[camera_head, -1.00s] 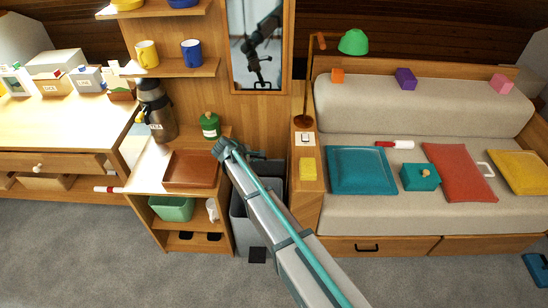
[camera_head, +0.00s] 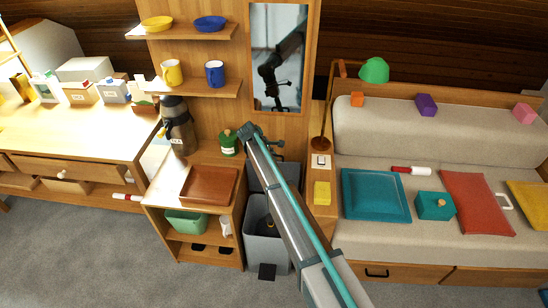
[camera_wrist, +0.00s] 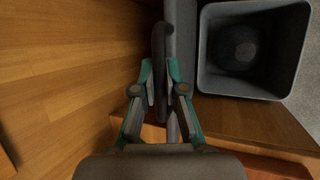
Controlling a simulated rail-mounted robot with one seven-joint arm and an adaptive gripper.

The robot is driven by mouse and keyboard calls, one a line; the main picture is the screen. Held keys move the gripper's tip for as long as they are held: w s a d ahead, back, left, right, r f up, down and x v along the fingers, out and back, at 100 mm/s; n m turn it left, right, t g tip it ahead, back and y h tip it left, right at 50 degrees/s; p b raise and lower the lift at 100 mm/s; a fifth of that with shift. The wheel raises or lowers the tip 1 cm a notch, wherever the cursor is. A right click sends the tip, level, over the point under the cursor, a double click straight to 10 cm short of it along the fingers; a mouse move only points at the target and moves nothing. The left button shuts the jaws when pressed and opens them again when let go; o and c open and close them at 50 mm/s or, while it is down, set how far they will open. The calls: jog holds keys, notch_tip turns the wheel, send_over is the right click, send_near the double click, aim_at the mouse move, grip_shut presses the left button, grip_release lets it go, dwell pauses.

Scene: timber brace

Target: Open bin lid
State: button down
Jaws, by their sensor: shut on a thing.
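The grey bin (camera_head: 262,250) stands on the floor between the shelf unit and the sofa. Its mouth is uncovered, and a dark round shape shows inside. The lid (camera_head: 258,178) is raised at the back of the bin, partly hidden by my arm. In the wrist view the open bin (camera_wrist: 290,84) is at upper right, and the lid (camera_wrist: 182,40) appears nearly edge-on beside my fingers. My gripper (camera_wrist: 160,82) is shut on the dark lid handle (camera_wrist: 158,45). In the head view my gripper (camera_head: 272,150) is above the bin, near the wall panel.
The wooden shelf unit (camera_head: 212,230) stands close on the left, with a brown tray (camera_head: 208,187), flask (camera_head: 178,128) and green jar (camera_head: 229,143) on top. A narrow side cabinet (camera_head: 322,215) and sofa (camera_head: 430,235) are close on the right. A mirror (camera_head: 278,60) hangs behind.

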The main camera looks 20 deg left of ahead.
jog(key=c, duration=1.2)
grip_release()
jog(key=v, duration=1.2)
